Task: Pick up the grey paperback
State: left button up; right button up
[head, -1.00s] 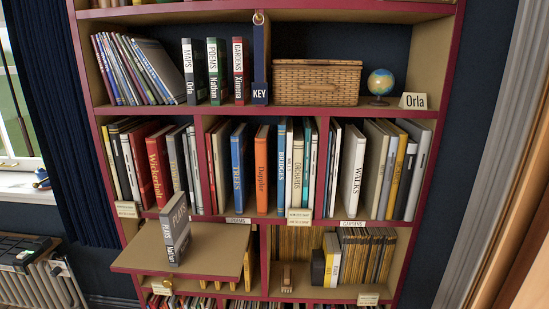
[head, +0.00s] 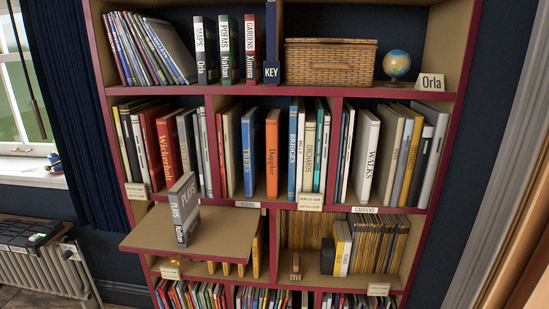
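A grey book lettered PLAYS (head: 184,211) stands upright on the tan fold-out board (head: 222,241) at the lower left of the bookcase. It has a darker grey lower part on its spine, and nothing touches its sides. Other grey spines show too, such as a tall light grey one (head: 432,160) leaning at the right end of the middle row and a slim one (head: 205,152) in the left bay. Whether any of these are paperbacks I cannot tell. Neither of my grippers is in view.
Books fill the middle row, including WALKS (head: 366,158) and an orange one (head: 272,153). A wicker basket (head: 330,62) and a globe (head: 397,65) stand on the top shelf. The board sticks out from the bookcase. A radiator (head: 45,262) stands at the left.

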aim_at(184, 200)
jog(key=u, duration=2.3)
jog(key=i, duration=1.7)
jog(key=z, duration=1.95)
